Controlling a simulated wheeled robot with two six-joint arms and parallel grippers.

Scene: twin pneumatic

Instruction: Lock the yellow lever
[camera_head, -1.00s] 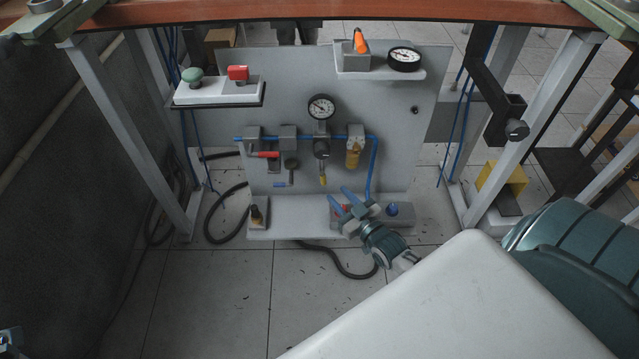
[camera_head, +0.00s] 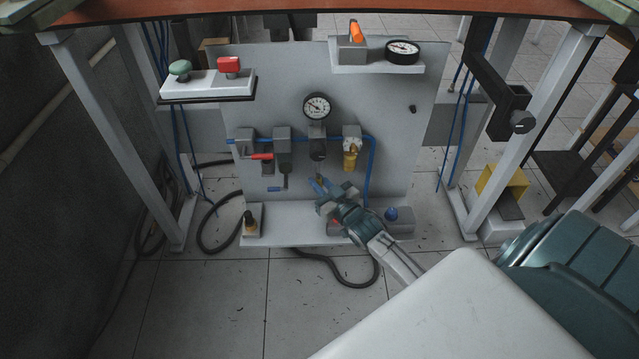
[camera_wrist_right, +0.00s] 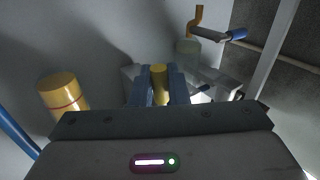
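The yellow lever hangs below the middle unit under the round gauge on the grey panel; in the head view only a little of it (camera_head: 320,178) shows at my fingertips. In the right wrist view its yellow end (camera_wrist_right: 159,84) fills the space between the two blue fingers. My right gripper (camera_head: 319,184) reaches up to it from the lower right; its fingers look closed on the lever's two sides, one on each. It also shows in the right wrist view (camera_wrist_right: 161,90). My left gripper is not in view.
A yellow bowl (camera_head: 350,160) hangs just right of the lever, and a red handle (camera_head: 262,156) is on the left. A gauge (camera_head: 317,106) sits above. Below is a light ledge (camera_head: 285,233) with a grey box (camera_head: 400,226). Table legs flank the panel.

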